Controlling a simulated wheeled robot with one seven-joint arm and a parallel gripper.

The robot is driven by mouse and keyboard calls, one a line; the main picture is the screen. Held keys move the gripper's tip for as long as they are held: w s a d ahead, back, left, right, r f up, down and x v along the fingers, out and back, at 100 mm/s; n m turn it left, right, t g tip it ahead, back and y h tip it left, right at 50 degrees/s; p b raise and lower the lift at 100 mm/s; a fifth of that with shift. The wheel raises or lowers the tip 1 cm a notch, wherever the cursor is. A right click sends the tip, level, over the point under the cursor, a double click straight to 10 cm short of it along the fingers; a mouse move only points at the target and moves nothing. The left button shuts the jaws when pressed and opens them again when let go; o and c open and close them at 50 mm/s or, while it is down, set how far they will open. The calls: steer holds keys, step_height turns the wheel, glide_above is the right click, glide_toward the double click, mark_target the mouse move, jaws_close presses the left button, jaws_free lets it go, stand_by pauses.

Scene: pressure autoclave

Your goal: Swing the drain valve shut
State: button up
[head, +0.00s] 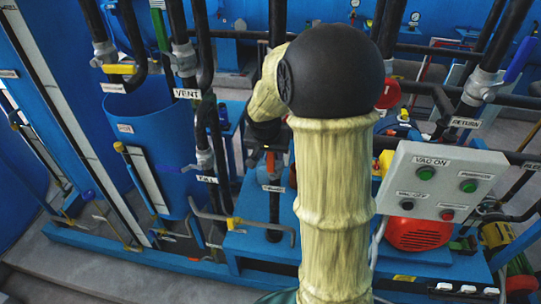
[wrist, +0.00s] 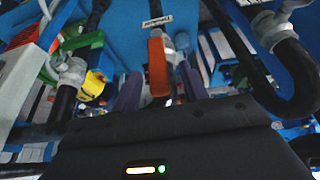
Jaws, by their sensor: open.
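A valve with an orange handle (wrist: 157,67) shows in the wrist view, on a dark pipe with a white label above it. The handle points roughly along the pipe. My gripper (wrist: 161,90) is open, with one dark finger left of the handle and one right of it. I cannot tell if either finger touches it. In the head view the orange handle (head: 270,163) shows small, just below my dark wrist, above a label too small to read surely. My fingertips are not clear there, and my arm hides the area to the right.
A control box (head: 440,180) with green and red buttons stands at the right, above a red motor (head: 418,234). A blue tank (head: 150,140) stands at the left. Black pipes surround the valve; a curved pipe (wrist: 290,95) lies close at the right in the wrist view.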

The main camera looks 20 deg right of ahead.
mark_target(271, 157)
steer(key=shift+x, duration=1.2)
steer(key=shift+f, duration=0.45)
steer(key=shift+s+d, duration=0.1)
steer(key=shift+c, duration=0.4)
jaws_close()
